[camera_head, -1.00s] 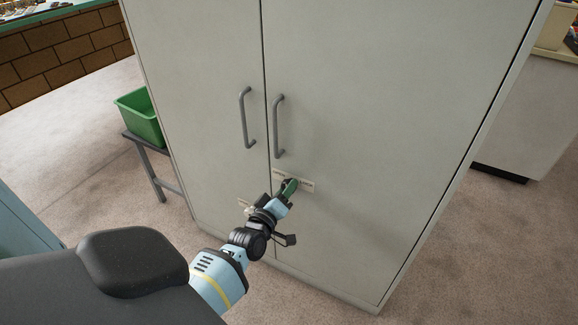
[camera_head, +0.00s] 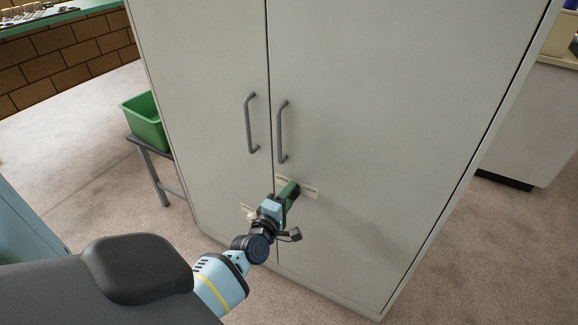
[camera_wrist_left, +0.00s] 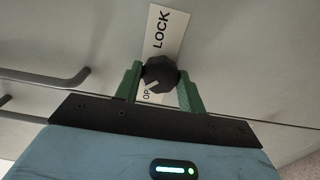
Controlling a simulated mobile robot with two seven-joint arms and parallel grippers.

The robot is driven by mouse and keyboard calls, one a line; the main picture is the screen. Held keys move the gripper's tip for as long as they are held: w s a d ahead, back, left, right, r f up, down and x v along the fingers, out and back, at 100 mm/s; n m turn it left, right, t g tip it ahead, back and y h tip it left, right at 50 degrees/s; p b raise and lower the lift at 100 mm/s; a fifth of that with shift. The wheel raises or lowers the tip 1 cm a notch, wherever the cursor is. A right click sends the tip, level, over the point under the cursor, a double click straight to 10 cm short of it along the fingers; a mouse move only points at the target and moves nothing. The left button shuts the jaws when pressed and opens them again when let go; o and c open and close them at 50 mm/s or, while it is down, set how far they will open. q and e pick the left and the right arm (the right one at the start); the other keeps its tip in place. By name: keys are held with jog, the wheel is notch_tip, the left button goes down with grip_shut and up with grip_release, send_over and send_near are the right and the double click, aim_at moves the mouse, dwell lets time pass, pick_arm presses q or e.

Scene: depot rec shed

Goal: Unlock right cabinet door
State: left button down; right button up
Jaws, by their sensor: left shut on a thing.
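The grey cabinet's right door (camera_head: 400,120) is closed. It carries a white label plate (camera_head: 310,193) below its handle (camera_head: 282,132). In the left wrist view the plate (camera_wrist_left: 160,35) reads "LOCK" at the top and "OP…" at the bottom, the rest hidden. A black round knob (camera_wrist_left: 160,70) sits on the plate. Its white mark points down-left, toward the "OP" lettering. My left gripper (camera_head: 289,189) is at the plate, and its green fingers (camera_wrist_left: 160,82) are shut on the knob, one on each side. In the head view the knob is hidden by the gripper.
The left door (camera_head: 205,90) is closed too, with its own handle (camera_head: 250,123) and a small label (camera_head: 246,209) partly behind my arm. A green bin (camera_head: 146,120) stands on a small table at left. Carpet is clear at the cabinet's right.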

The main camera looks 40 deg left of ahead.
dwell(0.4)
pick_arm(q)
jog(key=c, duration=0.9)
grip_release()
jog(key=shift+o, duration=0.2)
jog(key=p+v, duration=0.1)
jog(key=v, duration=0.7)
jog(key=shift+w, duration=0.1)
